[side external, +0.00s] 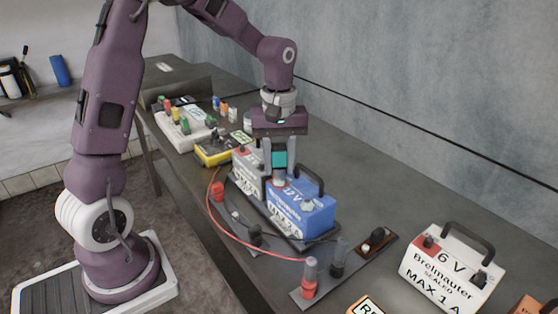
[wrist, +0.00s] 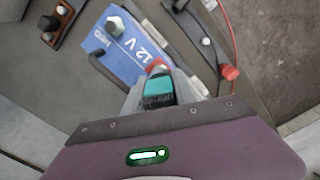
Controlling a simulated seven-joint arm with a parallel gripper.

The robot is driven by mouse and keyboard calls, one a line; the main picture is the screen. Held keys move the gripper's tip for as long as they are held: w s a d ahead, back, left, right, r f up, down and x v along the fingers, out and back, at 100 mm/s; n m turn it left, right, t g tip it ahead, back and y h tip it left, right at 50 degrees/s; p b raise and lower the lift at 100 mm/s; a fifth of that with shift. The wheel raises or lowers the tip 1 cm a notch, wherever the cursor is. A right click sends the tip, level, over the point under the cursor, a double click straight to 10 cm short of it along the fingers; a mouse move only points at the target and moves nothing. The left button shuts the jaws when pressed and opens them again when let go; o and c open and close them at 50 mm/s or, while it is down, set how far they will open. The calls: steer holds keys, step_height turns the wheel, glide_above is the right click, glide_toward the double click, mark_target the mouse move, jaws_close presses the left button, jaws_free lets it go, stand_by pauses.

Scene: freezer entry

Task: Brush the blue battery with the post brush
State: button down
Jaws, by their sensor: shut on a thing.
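The blue battery (side external: 303,214), marked 12 V and with a dark handle, stands on a dark tray on the bench. It also shows in the wrist view (wrist: 122,45), with a red terminal and a pale metal post on top. My gripper (side external: 279,164) points down over the battery's red-terminal end. It is shut on the post brush (side external: 279,157), a teal-bodied piece that also shows between the fingers in the wrist view (wrist: 158,88). The brush's lower end is at or just above the red terminal; I cannot tell if they touch.
A grey-white battery (side external: 247,172) stands close behind the blue one. A white 6 V battery (side external: 447,268) is at right. A red cable (side external: 238,236) and red clamp (side external: 310,277) lie in front. A yellow device (side external: 214,153) and a crowded tray are farther back.

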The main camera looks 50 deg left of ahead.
mark_target(279, 144)
steer(key=shift+f, duration=1.05)
steer(key=c, duration=0.9)
jaws_free()
step_height(279, 144, up, 7)
steer(key=shift+f, duration=0.1)
